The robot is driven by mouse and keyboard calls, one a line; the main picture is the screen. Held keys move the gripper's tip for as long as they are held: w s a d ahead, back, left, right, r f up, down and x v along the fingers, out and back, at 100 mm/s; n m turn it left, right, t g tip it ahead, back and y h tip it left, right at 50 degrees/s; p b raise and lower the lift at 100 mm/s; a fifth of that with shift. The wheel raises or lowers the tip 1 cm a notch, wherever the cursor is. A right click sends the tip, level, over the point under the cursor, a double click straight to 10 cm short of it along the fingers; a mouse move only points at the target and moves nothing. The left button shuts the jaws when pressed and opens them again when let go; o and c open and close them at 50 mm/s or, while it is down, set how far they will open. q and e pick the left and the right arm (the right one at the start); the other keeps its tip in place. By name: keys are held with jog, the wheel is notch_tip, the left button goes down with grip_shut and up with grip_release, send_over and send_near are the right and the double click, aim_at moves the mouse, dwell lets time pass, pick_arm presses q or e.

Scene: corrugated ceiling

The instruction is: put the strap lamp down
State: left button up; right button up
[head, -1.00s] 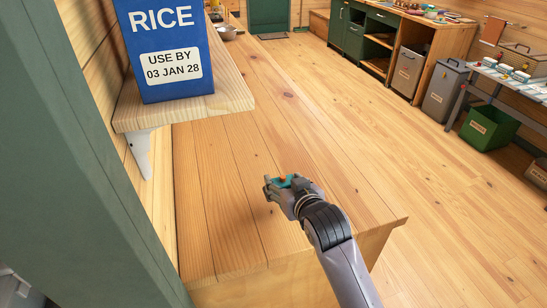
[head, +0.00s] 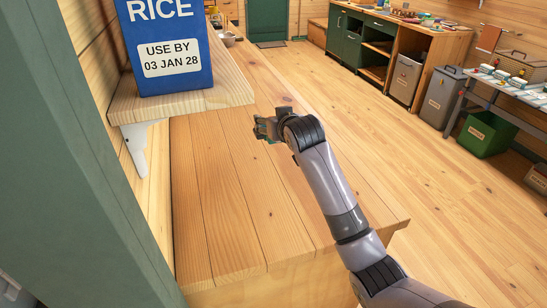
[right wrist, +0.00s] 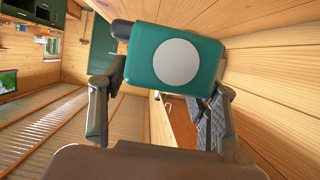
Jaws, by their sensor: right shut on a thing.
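The strap lamp (right wrist: 175,60) is a teal-green rounded block with a pale round disc on its face and a dark knob at its left. It shows large in the right wrist view, between the two dark fingers of my right gripper (head: 264,128). The gripper is shut on it. In the head view the gripper is over the long wooden counter (head: 215,215), right of the shelf end, and the lamp is mostly hidden there. I cannot tell how high it is above the counter. My left gripper is not in view.
A blue rice box (head: 170,50) stands on a wooden wall shelf (head: 235,92) left of the gripper. A small bowl (head: 229,39) is farther back. A green post (head: 85,170) fills the left foreground. The near part of the counter is clear.

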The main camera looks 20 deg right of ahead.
notch_tip(320, 180, down, 13)
jog(key=shift+r+p, duration=0.2)
jog(key=shift+p, duration=0.15)
jog(key=o, duration=0.8)
jog(key=shift+f, duration=0.15)
jog(key=o, duration=0.5)
jog(key=shift+s+r, duration=0.1)
jog(key=shift+r, duration=0.1)
